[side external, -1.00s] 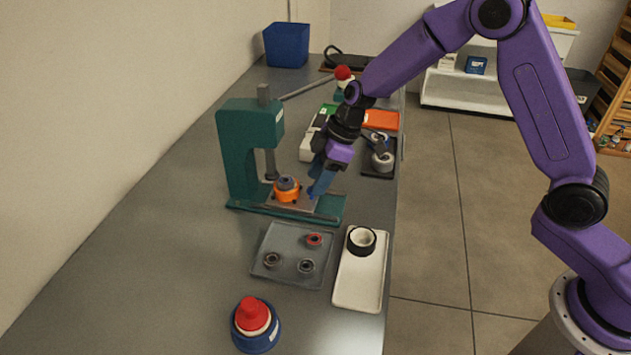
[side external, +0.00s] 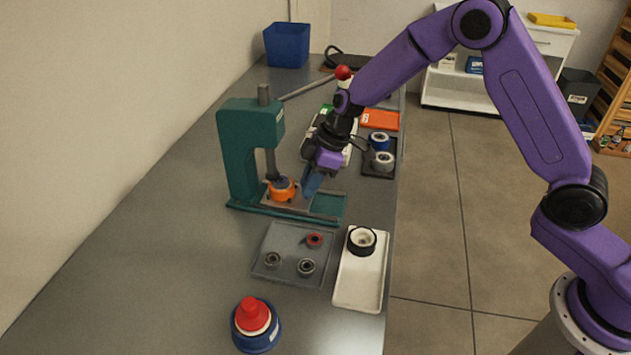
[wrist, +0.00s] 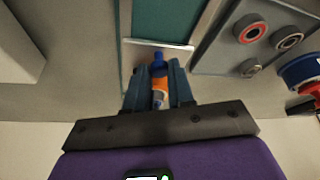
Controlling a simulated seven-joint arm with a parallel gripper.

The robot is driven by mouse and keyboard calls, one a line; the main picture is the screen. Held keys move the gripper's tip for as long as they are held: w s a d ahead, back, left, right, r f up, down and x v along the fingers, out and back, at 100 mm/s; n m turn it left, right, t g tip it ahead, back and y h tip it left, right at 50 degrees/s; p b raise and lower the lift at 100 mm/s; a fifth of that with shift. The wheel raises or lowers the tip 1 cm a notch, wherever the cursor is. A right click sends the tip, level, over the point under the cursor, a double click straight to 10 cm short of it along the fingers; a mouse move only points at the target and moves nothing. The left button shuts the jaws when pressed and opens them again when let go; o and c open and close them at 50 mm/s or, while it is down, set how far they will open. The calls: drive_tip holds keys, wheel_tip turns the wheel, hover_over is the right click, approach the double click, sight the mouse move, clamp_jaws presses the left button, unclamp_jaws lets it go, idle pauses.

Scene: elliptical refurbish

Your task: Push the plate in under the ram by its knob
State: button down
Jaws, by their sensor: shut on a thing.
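The grey plate (side external: 291,203) lies on the rail of the teal press (side external: 238,150). It carries an orange holder (side external: 282,194) with a dark blue part (side external: 281,182) in it. The press ram (side external: 271,163) stands over the holder's left side, and the holder still reaches out to its right. My gripper (side external: 307,192) is shut on the blue knob (wrist: 158,57) at the plate's right end. The fingers hide the knob in the side view. In the wrist view the plate's edge (wrist: 160,43) and the orange holder (wrist: 160,85) show around the fingers.
A grey tray with bearings (side external: 292,256) and a white tray with a black ring (side external: 358,281) lie in front of the press. A red-topped blue part (side external: 256,326) stands nearer. The press lever (side external: 310,86) reaches right, close to my wrist. The rail's right end (side external: 330,207) is bare.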

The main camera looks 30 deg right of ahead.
drive_tip(key=shift+w+a, duration=0.85)
drive_tip(key=c, duration=1)
unclamp_jaws()
drive_tip(key=shift+d+r, duration=0.2)
drive_tip(key=shift+r, duration=0.35)
drive_tip(key=s+d, duration=0.1)
drive_tip(key=d, duration=0.2)
drive_tip(key=s+d, duration=0.2)
drive_tip(key=d, duration=0.2)
drive_tip(key=s+d, duration=0.1)
drive_tip(key=d, duration=0.3)
drive_tip(key=shift+s, duration=0.4)
